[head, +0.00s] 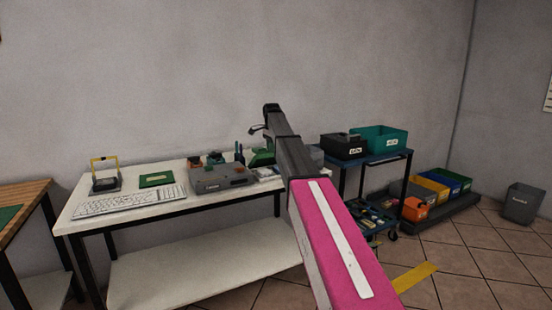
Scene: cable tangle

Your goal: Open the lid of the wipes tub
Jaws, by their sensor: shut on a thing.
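My pink and dark arm reaches from the bottom of the head view over the right end of the white table. Its far end is above the table's back edge in the picture. My gripper's fingers cannot be made out; they seem hidden behind my own arm. I cannot pick out the wipes tub for certain. A green thing (262,158) shows partly just left of my arm, with the rest hidden. Whether it is the tub, and whether any lid is open, I cannot tell.
The white table (85,219) holds a keyboard (130,201), a grey device (222,178), a green board (157,180) and a yellow-framed item (105,174). Right of my arm stand a blue cart (378,160) with bins and a low platform (440,212) with coloured crates.

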